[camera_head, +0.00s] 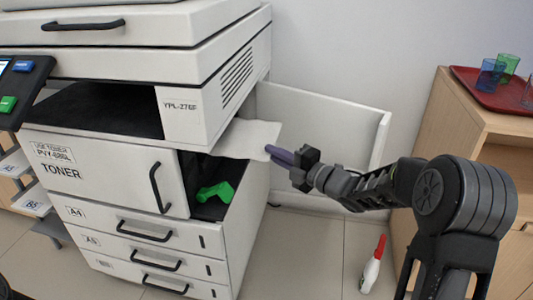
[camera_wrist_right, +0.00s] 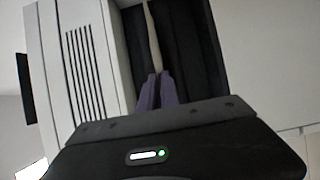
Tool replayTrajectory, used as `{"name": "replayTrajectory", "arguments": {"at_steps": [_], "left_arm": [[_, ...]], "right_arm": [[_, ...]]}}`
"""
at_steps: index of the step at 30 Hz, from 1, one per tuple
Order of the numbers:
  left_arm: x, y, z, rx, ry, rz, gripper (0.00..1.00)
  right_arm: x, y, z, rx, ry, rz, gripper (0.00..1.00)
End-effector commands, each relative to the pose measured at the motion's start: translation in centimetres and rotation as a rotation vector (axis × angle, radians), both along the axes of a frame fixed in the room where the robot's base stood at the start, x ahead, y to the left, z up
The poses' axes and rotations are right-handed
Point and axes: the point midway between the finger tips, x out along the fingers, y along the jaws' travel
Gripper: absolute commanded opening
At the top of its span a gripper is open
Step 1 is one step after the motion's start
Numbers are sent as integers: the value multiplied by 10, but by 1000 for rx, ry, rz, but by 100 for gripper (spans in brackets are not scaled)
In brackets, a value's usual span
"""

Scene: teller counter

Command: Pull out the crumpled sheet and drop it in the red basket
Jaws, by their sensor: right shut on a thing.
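A white crumpled sheet (camera_head: 245,139) sticks out of the open side of the copier (camera_head: 215,85), its inner end hidden inside. My right gripper (camera_head: 274,153) is shut on the sheet's outer edge, with its purple fingers at the sheet's right corner. In the right wrist view the purple fingers (camera_wrist_right: 157,90) close on the sheet (camera_wrist_right: 152,35), seen edge-on as a thin pale strip against the dark opening. My left gripper and the red basket are not in view.
The copier's side door (camera_head: 320,125) stands open behind my right gripper. A green lever (camera_head: 215,192) shows inside the opening. A wooden cabinet (camera_head: 450,125) at right bears a red tray (camera_head: 475,80) with glasses.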

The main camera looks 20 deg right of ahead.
Motion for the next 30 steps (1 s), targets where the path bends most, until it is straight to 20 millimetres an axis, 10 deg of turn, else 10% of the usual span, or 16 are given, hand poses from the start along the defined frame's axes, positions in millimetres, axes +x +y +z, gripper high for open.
{"name": "replayTrajectory", "arguments": {"at_steps": [30], "left_arm": [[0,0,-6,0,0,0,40]], "right_arm": [[-41,15,9,0,-1,-1,0]]}}
